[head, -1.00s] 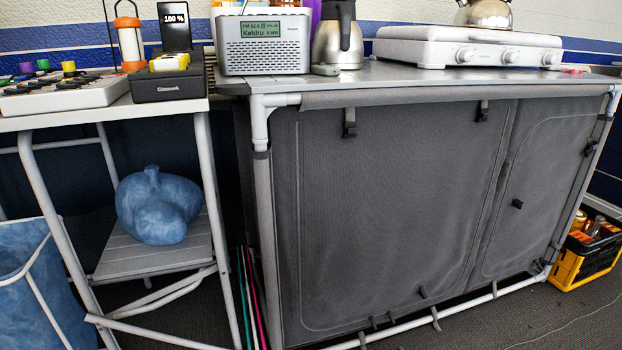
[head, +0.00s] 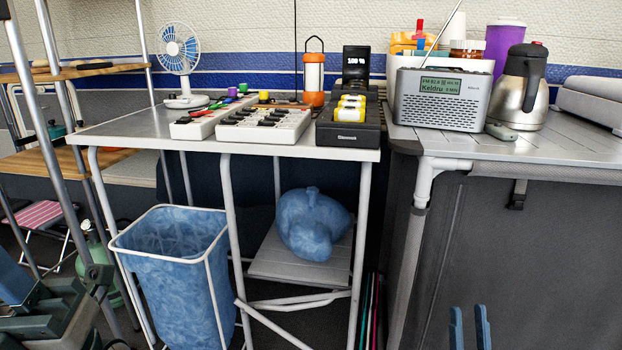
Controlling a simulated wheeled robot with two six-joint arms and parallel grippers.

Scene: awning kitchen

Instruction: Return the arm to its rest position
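The two blue fingertips of my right gripper (head: 469,328) rise from the bottom edge of the head view, right of the middle. They stand apart with a gap between them, and nothing shows in the gap. They are in front of the grey fabric cabinet (head: 540,265). The rest of that gripper and its arm are below the picture. Part of my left arm shows dark in the bottom left corner, with a blue piece beside it. I cannot make out its fingertips clearly or whether they hold anything.
A white-edged table (head: 250,145) bears a fan (head: 180,55), a lantern (head: 314,75) and a black charger (head: 345,135). A blue bin (head: 175,265) stands below, near my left arm. A radio (head: 440,98) and a steel jug (head: 520,90) stand on the cabinet top.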

